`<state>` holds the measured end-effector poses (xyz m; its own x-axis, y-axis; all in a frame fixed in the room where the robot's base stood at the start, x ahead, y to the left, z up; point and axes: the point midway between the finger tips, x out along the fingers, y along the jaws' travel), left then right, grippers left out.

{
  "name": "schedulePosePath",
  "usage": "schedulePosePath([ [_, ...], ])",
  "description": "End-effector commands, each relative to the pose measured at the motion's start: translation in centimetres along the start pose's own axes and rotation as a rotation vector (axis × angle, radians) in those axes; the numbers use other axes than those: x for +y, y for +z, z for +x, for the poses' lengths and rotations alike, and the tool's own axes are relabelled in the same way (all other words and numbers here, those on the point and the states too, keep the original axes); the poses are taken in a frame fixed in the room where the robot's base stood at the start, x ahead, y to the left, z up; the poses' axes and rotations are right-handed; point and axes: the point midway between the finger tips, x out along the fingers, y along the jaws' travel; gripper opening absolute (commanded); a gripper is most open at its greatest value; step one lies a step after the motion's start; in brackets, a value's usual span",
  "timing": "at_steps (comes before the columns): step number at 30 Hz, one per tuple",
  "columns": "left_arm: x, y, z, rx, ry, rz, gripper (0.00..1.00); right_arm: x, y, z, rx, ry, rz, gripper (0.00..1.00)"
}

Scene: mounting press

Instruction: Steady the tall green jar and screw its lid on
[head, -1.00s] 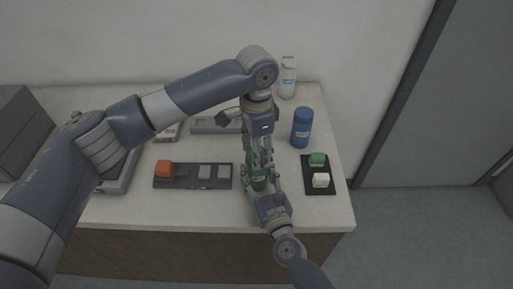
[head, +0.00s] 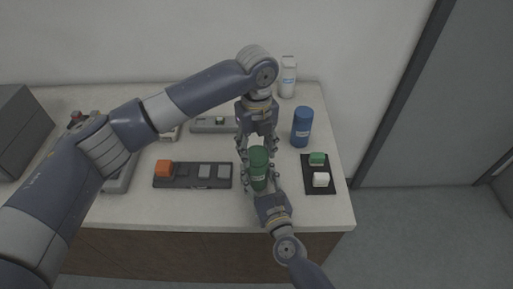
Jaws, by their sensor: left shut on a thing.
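The tall green jar (head: 259,182) stands upright near the front right of the counter. Its green lid (head: 258,155) is at its top; whether the thread is engaged cannot be told. My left gripper (head: 257,147) reaches down from above and is shut on the lid, with its fingers on either side. My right gripper (head: 260,184) comes in from the front, low down, with its fingers around the jar's body, and appears shut on it. The jar's base is partly hidden by the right gripper.
A blue bottle (head: 302,127) and a white bottle (head: 288,77) stand behind right. A black tray (head: 319,188) holds a green block (head: 317,159) and a white block (head: 321,180). A dark fixture (head: 194,184) with an orange block (head: 164,168) lies left. The counter's front edge is close.

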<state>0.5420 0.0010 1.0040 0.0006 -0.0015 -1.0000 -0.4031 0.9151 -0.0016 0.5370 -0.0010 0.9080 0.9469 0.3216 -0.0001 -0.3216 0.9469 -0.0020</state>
Motion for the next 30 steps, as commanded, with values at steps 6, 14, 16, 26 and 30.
schedulePosePath([
  [6,-0.05,0.06,-0.09,-0.001,-0.001,0.352,0.35,-0.08,-0.05,-0.01,0.001,-0.002,0.000,0.00],
  [14,-0.09,0.07,-0.05,-0.001,0.000,0.775,0.35,-0.09,-0.07,-0.02,0.001,-0.002,0.000,0.00],
  [16,-0.10,0.07,-0.04,-0.001,0.001,0.890,0.35,-0.09,-0.06,-0.02,0.001,-0.002,0.001,0.00],
  [26,-0.11,0.05,-0.01,0.000,0.001,1.258,0.35,-0.09,-0.07,-0.03,0.001,-0.002,0.001,0.00],
  [30,-0.11,0.06,-0.01,0.000,0.001,1.283,0.35,-0.09,-0.08,-0.03,0.001,-0.002,0.000,0.00],
])
